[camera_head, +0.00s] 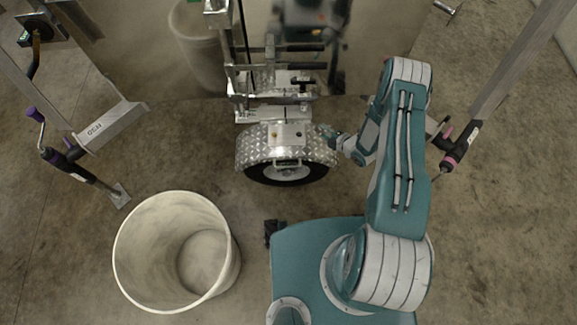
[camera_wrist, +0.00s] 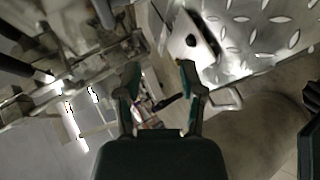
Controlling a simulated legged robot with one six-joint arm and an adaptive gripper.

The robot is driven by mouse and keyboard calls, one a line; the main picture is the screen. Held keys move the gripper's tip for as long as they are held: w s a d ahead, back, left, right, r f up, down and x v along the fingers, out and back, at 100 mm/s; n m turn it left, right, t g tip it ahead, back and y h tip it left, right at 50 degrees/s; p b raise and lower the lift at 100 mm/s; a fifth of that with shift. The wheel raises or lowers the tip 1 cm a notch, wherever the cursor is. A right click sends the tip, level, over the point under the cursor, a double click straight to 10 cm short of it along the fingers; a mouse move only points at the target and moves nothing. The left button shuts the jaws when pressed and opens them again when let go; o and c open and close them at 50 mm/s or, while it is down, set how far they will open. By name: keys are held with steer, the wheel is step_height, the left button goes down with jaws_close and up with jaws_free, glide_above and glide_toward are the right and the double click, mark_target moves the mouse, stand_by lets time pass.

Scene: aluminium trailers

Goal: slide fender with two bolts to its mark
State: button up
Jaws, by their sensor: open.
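The silver diamond-plate fender (camera_head: 262,153) arches over a black wheel with a pale rim (camera_head: 284,171) in the head view. Two small knobs, seemingly the bolts (camera_head: 276,135), stand on a plate on its top. My gripper (camera_head: 330,136) is at the fender's right end; I cannot tell there whether it touches. In the wrist view my gripper (camera_wrist: 161,84) is open, with nothing clearly between its fingers. The diamond-plate fender (camera_wrist: 255,28) fills the upper right there, beside a pale plate with a dark knob or hole (camera_wrist: 192,40). I cannot make out the mark.
The aluminium trailer frame (camera_head: 270,95) stands behind the fender. A large pale bin (camera_head: 130,240) is at the lower left. Stands with jack handles flank the wheel at left (camera_head: 100,125) and right (camera_head: 470,130). Concrete floor (camera_head: 500,240) is clear at the right.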

steer(key=s+a+f+n+y, duration=0.15)
steer(key=s+a+f, duration=0.25)
steer(key=s+f, duration=0.4)
steer(key=t+y, duration=0.2)
steer(key=y, duration=0.1)
glide_toward(288, 167)
steer(key=shift+h, duration=0.25)
steer(key=x, duration=1)
steer(key=shift+w+f, duration=0.15)
steer(key=shift+f, duration=0.05)
steer(key=shift+g, duration=0.3)
steer(key=shift+c, duration=0.3)
jaws_close()
